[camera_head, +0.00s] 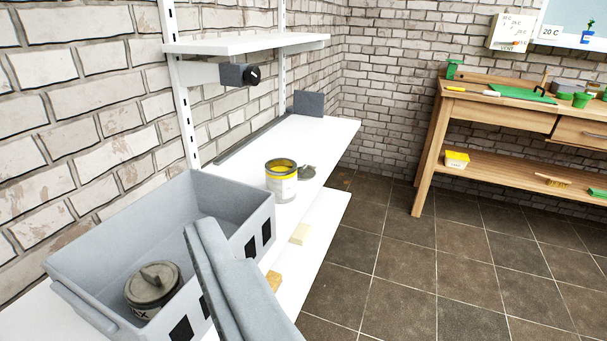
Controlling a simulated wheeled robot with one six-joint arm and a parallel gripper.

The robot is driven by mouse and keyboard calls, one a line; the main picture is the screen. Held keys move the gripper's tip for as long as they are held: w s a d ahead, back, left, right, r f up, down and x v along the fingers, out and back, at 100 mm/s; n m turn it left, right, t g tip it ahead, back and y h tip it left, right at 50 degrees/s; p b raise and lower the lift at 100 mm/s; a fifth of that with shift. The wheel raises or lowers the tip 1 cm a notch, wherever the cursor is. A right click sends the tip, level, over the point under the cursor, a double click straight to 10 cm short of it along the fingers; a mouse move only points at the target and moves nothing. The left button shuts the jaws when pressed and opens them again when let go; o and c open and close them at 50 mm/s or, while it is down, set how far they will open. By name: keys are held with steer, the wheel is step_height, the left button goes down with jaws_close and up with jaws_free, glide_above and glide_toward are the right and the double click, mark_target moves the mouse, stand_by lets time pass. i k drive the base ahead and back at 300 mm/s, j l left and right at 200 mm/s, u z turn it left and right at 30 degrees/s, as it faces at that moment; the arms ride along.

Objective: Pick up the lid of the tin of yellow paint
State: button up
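The tin of yellow paint (282,187) stands upright and uncovered on the white shelf, with yellow paint showing at its top. A dark grey round lid with a raised handle (307,173) lies on the shelf just right of the tin, close to its rim in the picture. I cannot tell whether they touch. My gripper (198,227) is in the lower middle, in front of the grey crate's right wall and nearer to me than the paint tin. Its grey fingers lie together with nothing seen between them. It is apart from the lid.
A grey crate (72,258) at lower left holds a lidded tin (152,288). An upper white shelf (245,43) with a black knobbed device (239,75) hangs above. A lower shelf (325,222) runs below. Open tiled floor (420,260) lies right, before a wooden workbench (500,115).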

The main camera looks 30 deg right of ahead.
mark_target(304, 173)
steer(key=i+l, duration=0.85)
steer(key=l+z, duration=0.05)
steer(key=l, duration=0.1)
